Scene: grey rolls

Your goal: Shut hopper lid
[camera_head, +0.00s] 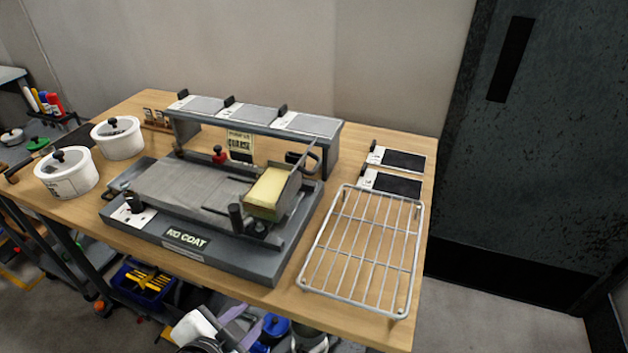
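The hopper is a small grey box on the machine marked "NO COAT" (188,239), with a pale yellow block (268,188) showing in its open top. A grey plate (291,190), which looks like the hopper lid, stands tilted up along the block's right side, with a thin bent bar above it. The lid's hinge is too small to make out. What looks like my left gripper (222,328) is low at the bottom edge, in front of and below the table, well apart from the hopper. Its fingers are not clear. My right gripper is not in view.
A grey shelf (255,121) with several panels stands behind the hopper. A wire rack (365,250) lies at the right, with dark cards behind it. Two white lidded pots (118,138) (67,174) stand at the left. A blue bin (143,284) sits below the wooden table (282,292).

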